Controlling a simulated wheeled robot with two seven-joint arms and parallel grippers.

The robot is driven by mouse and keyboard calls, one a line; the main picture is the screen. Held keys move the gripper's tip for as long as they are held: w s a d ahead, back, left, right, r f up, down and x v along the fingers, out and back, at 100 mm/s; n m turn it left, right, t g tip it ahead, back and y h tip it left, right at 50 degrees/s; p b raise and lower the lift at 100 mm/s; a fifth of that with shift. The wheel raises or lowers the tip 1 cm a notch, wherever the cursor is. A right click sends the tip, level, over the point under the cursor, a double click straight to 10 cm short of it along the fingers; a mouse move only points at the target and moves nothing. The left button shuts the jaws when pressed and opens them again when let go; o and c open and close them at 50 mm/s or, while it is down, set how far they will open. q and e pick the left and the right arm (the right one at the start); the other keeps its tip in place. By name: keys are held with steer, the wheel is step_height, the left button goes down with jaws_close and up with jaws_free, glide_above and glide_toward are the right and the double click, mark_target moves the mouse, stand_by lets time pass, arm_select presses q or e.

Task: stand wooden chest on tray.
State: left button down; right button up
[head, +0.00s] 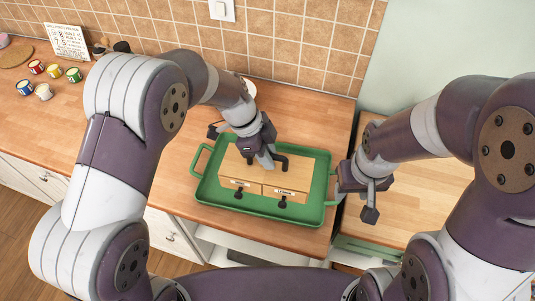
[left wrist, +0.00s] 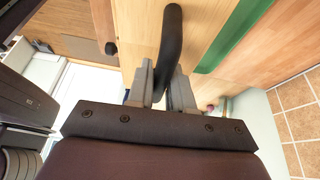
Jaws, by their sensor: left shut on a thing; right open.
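The wooden chest (head: 240,170), light wood with two labelled drawers and dark knobs, sits within the green tray (head: 209,189) on the counter. Whether its base rests fully on the tray floor I cannot tell. My left gripper (head: 268,162) is above the chest, shut on its dark top handle. In the left wrist view the black handle (left wrist: 171,50) passes between the fingers of the left gripper (left wrist: 163,82), with the wooden top behind it. My right gripper (head: 370,200) is open and empty, to the right of the tray.
Several small coloured mugs (head: 55,75) and a printed sign (head: 67,41) stand at the counter's far left. A tiled wall (head: 290,45) closes off the back. Bare counter (head: 130,120) lies left of the tray. A lower wooden surface (head: 425,190) lies to the right.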

arm_select(q)
steer(key=w+f, duration=0.1)
steer(key=w, duration=0.1)
steer(key=w+f+p, duration=0.1)
steer(key=w, duration=0.1)
steer(key=shift+f, duration=0.1)
step_height(320, 180, down, 4)
steer(key=shift+a+r+p, duration=0.1)
steer(key=shift+a+p, duration=0.05)
steer(key=shift+p, duration=0.8)
steer(key=shift+f, duration=0.2)
steer(key=shift+f+b, duration=0.2)
steer(key=shift+b, duration=0.25)
steer(key=c, duration=1)
jaws_free()
steer(key=shift+r, duration=0.1)
